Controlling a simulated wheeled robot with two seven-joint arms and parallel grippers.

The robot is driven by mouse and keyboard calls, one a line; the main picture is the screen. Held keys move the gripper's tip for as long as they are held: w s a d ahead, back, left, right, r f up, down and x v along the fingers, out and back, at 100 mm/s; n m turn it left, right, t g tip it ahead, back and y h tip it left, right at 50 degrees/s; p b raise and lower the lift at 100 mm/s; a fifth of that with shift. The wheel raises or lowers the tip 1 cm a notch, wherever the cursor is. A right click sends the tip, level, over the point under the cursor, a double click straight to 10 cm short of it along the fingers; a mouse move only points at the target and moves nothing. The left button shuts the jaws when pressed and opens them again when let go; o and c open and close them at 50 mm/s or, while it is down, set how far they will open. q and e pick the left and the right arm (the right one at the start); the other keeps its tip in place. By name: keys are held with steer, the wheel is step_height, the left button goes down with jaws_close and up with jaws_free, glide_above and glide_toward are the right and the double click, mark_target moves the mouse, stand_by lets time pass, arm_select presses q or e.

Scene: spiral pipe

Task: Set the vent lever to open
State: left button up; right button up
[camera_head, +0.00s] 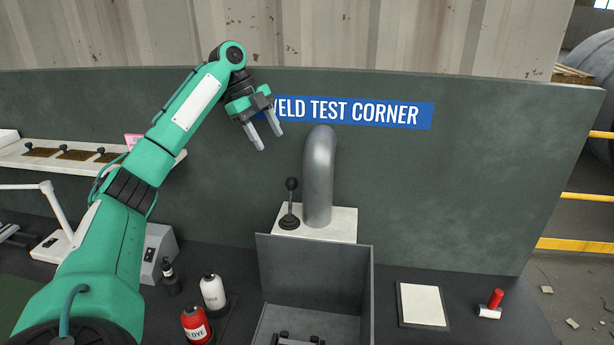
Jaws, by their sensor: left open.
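The vent lever (290,204) is a dark stick with a round black knob on a round base. It stands nearly upright on a white block (340,224), just left of a grey bent pipe (318,180). My left gripper (268,142) is open and empty. It hangs above and a little left of the lever, apart from it, in front of the blue "WELD TEST CORNER" sign (365,112). My right gripper does not show. No marking for the lever's positions can be read.
A grey open-topped box (314,250) stands in front of the lever. A red bottle (196,327), a white bottle (213,293) and a black bottle (170,280) stand to the left. A framed white sheet (423,305) and a red-handled tool (493,301) lie at the right.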

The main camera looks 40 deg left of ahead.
arm_select(q)
steer(key=p, duration=0.3)
glide_above(291, 196)
steer(key=a, duration=0.2)
steer(key=f, duration=0.7)
steer(key=w+f, duration=0.1)
steer(key=f, duration=0.3)
steer(key=shift+w+d+f, duration=0.1)
steer(key=shift+d+f, duration=0.1)
steer(key=shift+f, duration=0.45)
jaws_close()
